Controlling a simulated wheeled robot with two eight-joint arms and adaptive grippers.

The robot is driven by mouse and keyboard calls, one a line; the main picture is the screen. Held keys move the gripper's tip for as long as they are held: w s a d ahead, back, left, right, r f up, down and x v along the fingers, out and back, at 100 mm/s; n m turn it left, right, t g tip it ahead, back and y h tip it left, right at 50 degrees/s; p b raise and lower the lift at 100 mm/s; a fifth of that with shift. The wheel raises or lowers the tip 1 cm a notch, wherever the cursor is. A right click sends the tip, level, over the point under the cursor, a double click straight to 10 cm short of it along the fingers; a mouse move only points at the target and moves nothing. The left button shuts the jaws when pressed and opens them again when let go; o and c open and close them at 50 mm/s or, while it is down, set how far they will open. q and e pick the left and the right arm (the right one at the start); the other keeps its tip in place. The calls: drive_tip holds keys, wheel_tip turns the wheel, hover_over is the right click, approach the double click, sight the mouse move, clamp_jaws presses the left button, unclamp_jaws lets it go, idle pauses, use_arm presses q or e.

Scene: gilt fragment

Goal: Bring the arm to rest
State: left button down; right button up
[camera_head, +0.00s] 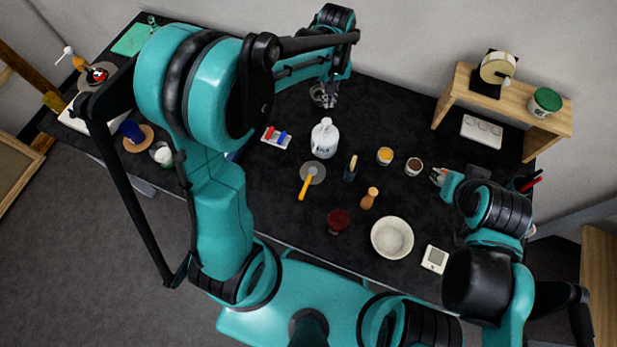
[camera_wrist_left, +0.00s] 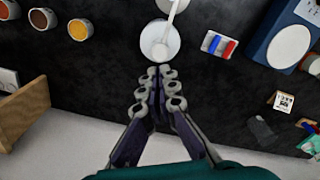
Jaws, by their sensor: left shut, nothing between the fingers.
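My left arm reaches in from the left and bends over the back of the black table (camera_head: 290,205). My left gripper (camera_head: 330,98) is shut and empty, above the back of the table behind the white bottle (camera_head: 324,138). In the left wrist view the closed fingertips (camera_wrist_left: 160,76) meet just below the white bottle (camera_wrist_left: 160,42) in the picture, with nothing between them. My right gripper (camera_head: 438,177) is at the right part of the table, small in the view; I cannot tell whether its jaws are open.
A wooden shelf (camera_head: 515,92) stands at the back right. A white bowl (camera_head: 392,238), dark red jar (camera_head: 338,220), wooden-handled tool (camera_head: 370,198), yellow pot (camera_head: 385,155) and brown pot (camera_head: 414,167) stand on the table. A small tray (camera_head: 276,138) with red and blue pieces lies left of the bottle.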

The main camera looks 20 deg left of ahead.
idle(0.3)
use_arm(q)
drive_tip(key=s+a+f+m+t+b, duration=0.1)
drive_tip(key=s+f+m+t+b, duration=0.1)
drive_tip(key=s+b, duration=0.6)
drive_tip(key=s+a+f+m+t+b, duration=0.1)
drive_tip(key=s+f+m+t+b, duration=0.2)
drive_tip(key=s+f+t+b, duration=0.2)
drive_tip(key=s+f+b, duration=0.2)
drive_tip(key=s+b, duration=0.2)
drive_tip(key=b, duration=0.1)
drive_tip(key=shift+a+f+m, duration=0.2)
drive_tip(key=shift+a+m, duration=0.1)
drive_tip(key=shift+a, duration=0.1)
